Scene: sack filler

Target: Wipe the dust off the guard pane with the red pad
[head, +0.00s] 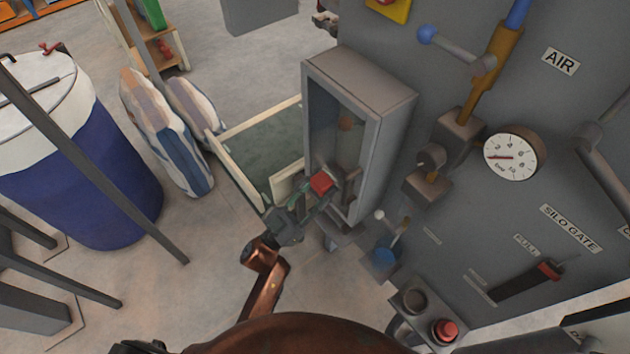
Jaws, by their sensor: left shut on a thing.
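The guard pane (340,105) is the tall, see-through front of a grey box on the side of the machine. It looks dull, with a brownish blur in its upper half; I cannot tell whether that is dust or something behind it. The red pad (321,184) is a small red block at the lower part of the pane. My left gripper (314,193) is shut on the pad and holds it in front of the pane. I cannot tell whether the pad touches the pane. My right gripper is not in view.
The grey box frame (384,95) stands out around the pane. A pressure gauge (510,157), a silo gate handle (525,281) and a red button (445,330) are to the right. Filled sacks (165,130) and a blue drum (90,190) stand left.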

